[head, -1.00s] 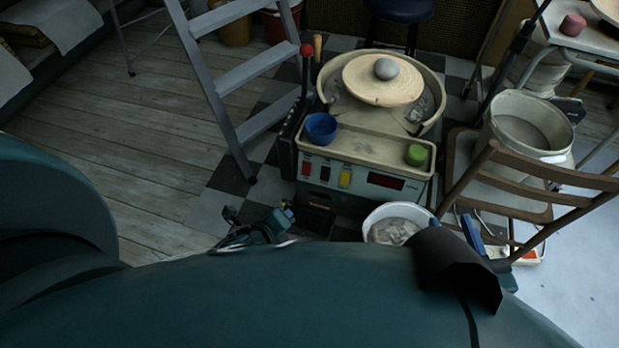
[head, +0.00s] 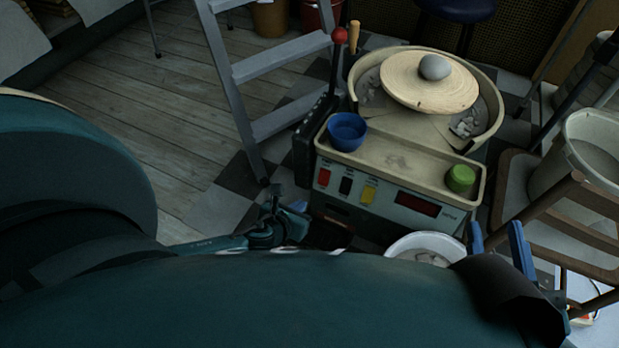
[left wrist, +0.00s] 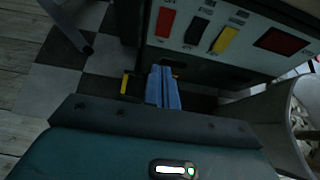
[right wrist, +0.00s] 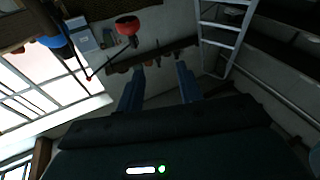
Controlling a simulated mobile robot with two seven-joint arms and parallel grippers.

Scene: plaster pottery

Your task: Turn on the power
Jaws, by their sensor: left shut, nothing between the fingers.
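The pottery wheel's control panel (head: 340,190) has a red switch (head: 324,177), a black switch (head: 346,185) and a yellow switch (head: 368,192), with a dark red display (head: 417,204) to their right. The switch labels are too small to read. In the left wrist view the red (left wrist: 165,22), black (left wrist: 194,32) and yellow (left wrist: 225,40) switches show above my fingers. My left gripper (head: 290,207) is shut and empty, low in front of the panel's left end; it also shows in the left wrist view (left wrist: 163,72). My right gripper (head: 498,238) is open and empty near the white bucket.
A blue bowl (head: 346,131) and a green pot (head: 460,178) stand on the wheel's tray. A lever with a red knob (head: 339,35) rises at its left. A stepladder (head: 275,60) stands left, a white bucket (head: 425,247) in front, and a wooden chair (head: 530,200) right.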

